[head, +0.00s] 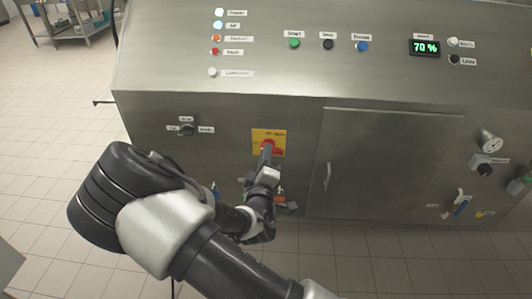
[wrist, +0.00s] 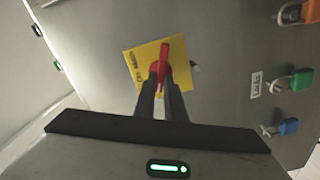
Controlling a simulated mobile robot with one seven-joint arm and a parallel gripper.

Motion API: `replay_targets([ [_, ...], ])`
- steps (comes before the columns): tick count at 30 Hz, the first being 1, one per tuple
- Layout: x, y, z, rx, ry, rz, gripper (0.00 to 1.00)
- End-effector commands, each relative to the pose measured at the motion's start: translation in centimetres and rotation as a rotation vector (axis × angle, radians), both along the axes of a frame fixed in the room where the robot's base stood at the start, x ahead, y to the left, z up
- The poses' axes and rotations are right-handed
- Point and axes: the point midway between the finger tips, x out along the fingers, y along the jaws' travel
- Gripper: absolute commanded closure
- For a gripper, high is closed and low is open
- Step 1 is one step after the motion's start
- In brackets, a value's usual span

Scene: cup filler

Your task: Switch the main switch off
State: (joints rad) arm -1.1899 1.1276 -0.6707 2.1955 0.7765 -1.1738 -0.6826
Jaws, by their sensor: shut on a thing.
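The main switch is a red handle (wrist: 163,60) on a yellow plate (head: 268,136), on the front of the steel machine. In the wrist view the yellow plate (wrist: 145,66) looks tilted, and the red handle stands nearly upright in the picture. My gripper (wrist: 162,78) is shut on the red handle, with a dark finger on each side of it. In the head view my gripper (head: 267,152) reaches up to the handle from below and covers its lower part.
A cabinet door (head: 385,165) with a handle is right of the switch. A selector knob (head: 187,130) is to the left. In the wrist view, orange, green (wrist: 302,79) and blue (wrist: 289,126) padlocks hang at right. Buttons and a "70 %" display (head: 425,47) are above.

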Motion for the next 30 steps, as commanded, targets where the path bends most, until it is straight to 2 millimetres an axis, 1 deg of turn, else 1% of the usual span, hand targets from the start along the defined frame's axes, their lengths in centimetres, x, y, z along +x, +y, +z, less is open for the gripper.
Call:
replay_targets([
  [6,-0.08,0.00,-0.19,-0.188,0.009,0.000,1.00],
  [15,-0.07,-0.03,-0.28,-0.364,0.015,-0.001,1.00],
  [21,-0.06,-0.06,-0.32,-0.421,0.017,-0.002,1.00],
  [30,-0.06,-0.07,-0.33,-0.444,0.018,-0.002,1.00],
])
